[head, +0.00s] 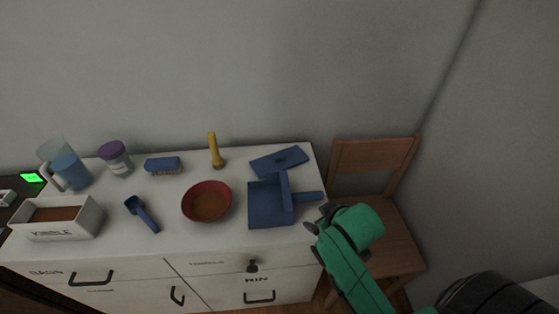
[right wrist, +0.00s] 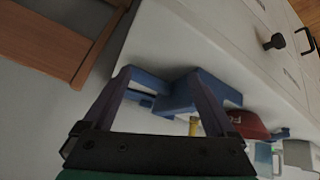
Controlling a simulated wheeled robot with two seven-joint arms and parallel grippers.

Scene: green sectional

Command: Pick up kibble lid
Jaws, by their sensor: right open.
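A white box labelled KIBBLE (head: 58,232) stands open at the left front of the white cabinet top, with brown contents showing. A flat blue panel with a small raised handle (head: 268,166), which looks like the lid, lies at the back right of the top. A blue dustpan (head: 265,207) lies just in front of it, its handle pointing right. My right gripper (head: 314,228) is open and empty at the cabinet's right edge, beside the dustpan handle. In the right wrist view, blue surfaces show beyond the open fingers (right wrist: 160,78). My left gripper is out of view.
A red bowl (head: 207,203), blue scoop (head: 142,213), yellow flashlight (head: 215,150), blue brush (head: 163,164), purple-capped jar (head: 115,157) and blue pitcher (head: 66,168) stand or lie on the cabinet top (head: 190,240). A wooden chair (head: 376,155) stands close on the right.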

